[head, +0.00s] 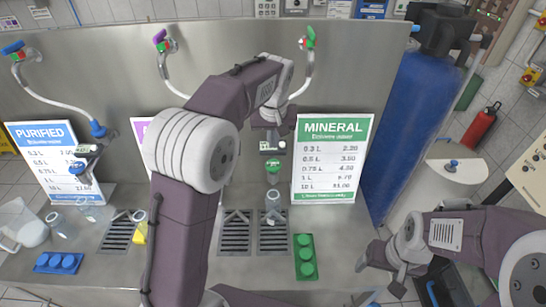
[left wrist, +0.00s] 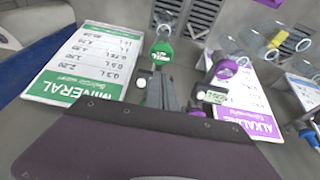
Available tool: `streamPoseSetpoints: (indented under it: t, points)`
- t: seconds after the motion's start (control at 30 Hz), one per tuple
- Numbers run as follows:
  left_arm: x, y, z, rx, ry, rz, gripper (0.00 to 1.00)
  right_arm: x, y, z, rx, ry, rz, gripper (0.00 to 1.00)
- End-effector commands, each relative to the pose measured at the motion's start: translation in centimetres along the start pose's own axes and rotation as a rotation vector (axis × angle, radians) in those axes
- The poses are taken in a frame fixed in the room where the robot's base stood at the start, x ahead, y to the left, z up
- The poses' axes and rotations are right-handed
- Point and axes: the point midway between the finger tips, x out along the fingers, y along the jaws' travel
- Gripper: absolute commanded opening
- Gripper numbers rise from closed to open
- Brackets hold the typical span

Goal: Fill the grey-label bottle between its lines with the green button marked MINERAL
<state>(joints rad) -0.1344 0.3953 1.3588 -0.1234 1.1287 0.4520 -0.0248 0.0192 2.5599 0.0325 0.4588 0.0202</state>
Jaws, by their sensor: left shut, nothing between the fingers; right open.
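A clear bottle (head: 274,206) stands under the green nozzle (head: 272,168), over a drain grate. Its label and lines are too small to read. It also shows at the top of the left wrist view (left wrist: 167,14). The MINERAL sign (head: 332,158) is on the steel panel right of the nozzle. My left gripper (head: 270,143) is shut and empty, in front of the panel just above the green nozzle. Its fingers (left wrist: 166,88) hide part of the panel, and I cannot make out a green button. My right gripper (head: 381,272) is open and empty at the lower right.
Green (head: 305,258) and blue (head: 58,263) blocks with round tops lie on the counter. Other clear bottles (head: 88,210) and a jug (head: 20,222) stand at the left. A blue tank (head: 398,125) is right of the panel. Hoses with coloured valves hang above.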

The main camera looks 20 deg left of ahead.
Motion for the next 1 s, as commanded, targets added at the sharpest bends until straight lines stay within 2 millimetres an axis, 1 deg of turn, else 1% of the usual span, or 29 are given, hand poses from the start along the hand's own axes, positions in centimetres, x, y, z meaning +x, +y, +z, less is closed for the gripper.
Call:
streamPoseSetpoints:
  t: [0.03,0.2,0.4,0.5,0.6,0.87,1.0]
  points:
    - [1.0,-0.1,0.0,0.0,-0.005,-0.003,0.0,-0.4,0.0,0.0,0.0,0.0,0.0,0.76]
    - [4.6,-0.1,0.0,0.0,-0.004,-0.002,0.0,-1.1,0.0,-0.1,0.0,0.0,0.0,0.76]
    - [7.4,0.0,0.8,0.0,-0.003,-0.001,0.0,-1.9,0.0,-0.2,0.0,0.0,0.0,0.76]
    - [8.1,0.0,1.1,0.0,-0.001,-0.001,0.0,-2.1,0.0,-0.2,0.0,0.0,0.0,0.76]
    - [8.4,0.0,1.1,0.0,0.001,0.0,0.0,-2.1,0.0,-0.2,0.0,0.0,0.0,0.76]
    - [8.5,0.0,1.1,0.0,0.001,0.0,0.0,-2.0,0.0,-0.2,0.0,0.0,0.0,0.76]
    - [9.9,0.0,1.6,0.0,0.0,0.0,0.0,-0.7,0.0,-0.1,0.0,0.0,0.0,0.76]
